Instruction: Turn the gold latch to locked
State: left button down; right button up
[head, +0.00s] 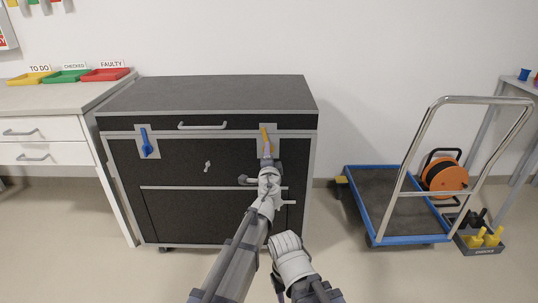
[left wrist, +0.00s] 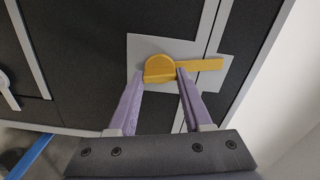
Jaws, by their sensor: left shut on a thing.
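The gold latch (head: 265,138) is on a light plate at the upper right of the black case's front. Its lever stands roughly upright in the head view. In the left wrist view the latch has a rounded gold hub (left wrist: 159,68) and a flat bar (left wrist: 207,65) reaching right. My left gripper (head: 267,164) is at the latch; in the left wrist view its two fingers (left wrist: 161,76) are on either side of the hub, shut on it. The fingers partly hide the latch's lower part in the head view. The jaws of my right gripper do not show.
A blue latch (head: 147,144) is at the upper left of the black case (head: 205,94). A blue trolley (head: 388,240) stands right. A counter with coloured trays (head: 64,76) is left.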

pick_arm(q)
jog(key=shift+m, duration=1.2)
jog(key=shift+c, duration=1.6)
grip_release()
jog(key=s, duration=0.7)
jog(key=shift+s, duration=0.4)
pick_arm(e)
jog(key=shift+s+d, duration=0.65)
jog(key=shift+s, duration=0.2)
pick_arm(q)
jog(key=shift+f, duration=0.1)
